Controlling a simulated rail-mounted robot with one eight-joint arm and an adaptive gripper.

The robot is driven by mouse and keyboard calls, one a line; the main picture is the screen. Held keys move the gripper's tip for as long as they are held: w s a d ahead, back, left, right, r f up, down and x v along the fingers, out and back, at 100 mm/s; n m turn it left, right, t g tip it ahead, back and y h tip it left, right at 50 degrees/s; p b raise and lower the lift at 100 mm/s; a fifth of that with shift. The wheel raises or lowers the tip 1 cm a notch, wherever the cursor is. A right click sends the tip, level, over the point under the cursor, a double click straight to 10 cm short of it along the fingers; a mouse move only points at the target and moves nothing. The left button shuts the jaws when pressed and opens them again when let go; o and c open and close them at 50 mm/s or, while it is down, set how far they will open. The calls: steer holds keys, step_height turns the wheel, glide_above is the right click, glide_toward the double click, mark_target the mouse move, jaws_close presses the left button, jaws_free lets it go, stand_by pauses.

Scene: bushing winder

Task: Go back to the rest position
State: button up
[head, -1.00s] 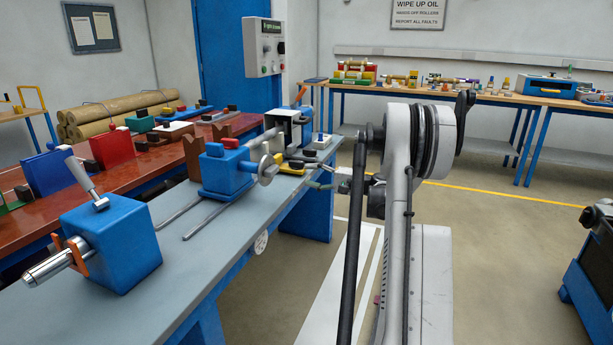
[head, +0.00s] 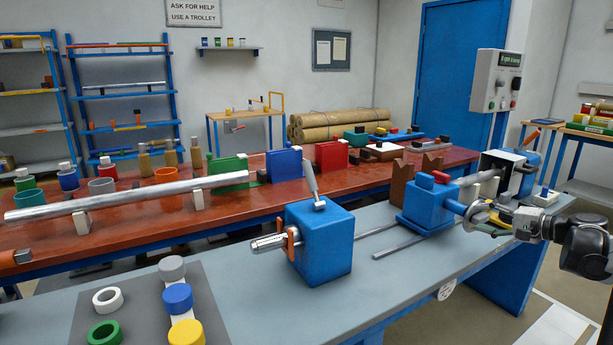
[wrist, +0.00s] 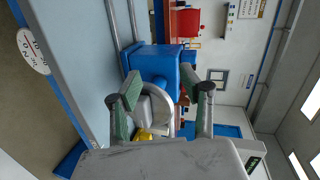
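My gripper (head: 499,222) is at the right of the head view, beside the handwheel (head: 477,214) on the end of the blue tailstock (head: 428,206). In the wrist view my gripper (wrist: 168,88) has its two green-padded fingers spread apart, with nothing held between them. The handwheel (wrist: 168,108) and the blue tailstock (wrist: 152,62) show beyond and between the fingers. Whether a finger touches the wheel I cannot tell.
The grey bench (head: 240,302) carries a blue headstock (head: 323,243) with a lever, and several coloured rings on a dark mat (head: 136,315). A red-brown table (head: 130,231) behind holds a long metal bar (head: 130,195). A control box (head: 496,80) stands behind my gripper.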

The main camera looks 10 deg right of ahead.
steer(key=s+a+r+n+g+h+p, duration=0.1)
steer(key=s+a+r+n+g, duration=0.15)
steer(key=a, duration=0.65)
steer(key=s+a+r+n+g+h+p, duration=0.15)
steer(key=s+a, duration=0.25)
steer(key=a, duration=0.6)
steer(key=s+a+r+n+g+p, duration=0.1)
steer(key=s+a+r, duration=0.2)
steer(key=a, duration=0.6)
steer(key=s+a+f+n+h+p, duration=0.1)
steer(key=s+a, duration=0.4)
steer(key=s, duration=0.6)
steer(key=s+a+f+n+g+h+p, duration=0.1)
steer(key=s+a+n+h+p, duration=0.2)
steer(key=s, duration=0.7)
steer(key=a+n, duration=0.2)
steer(key=a, duration=0.1)
steer(key=shift+s+n, duration=0.4)
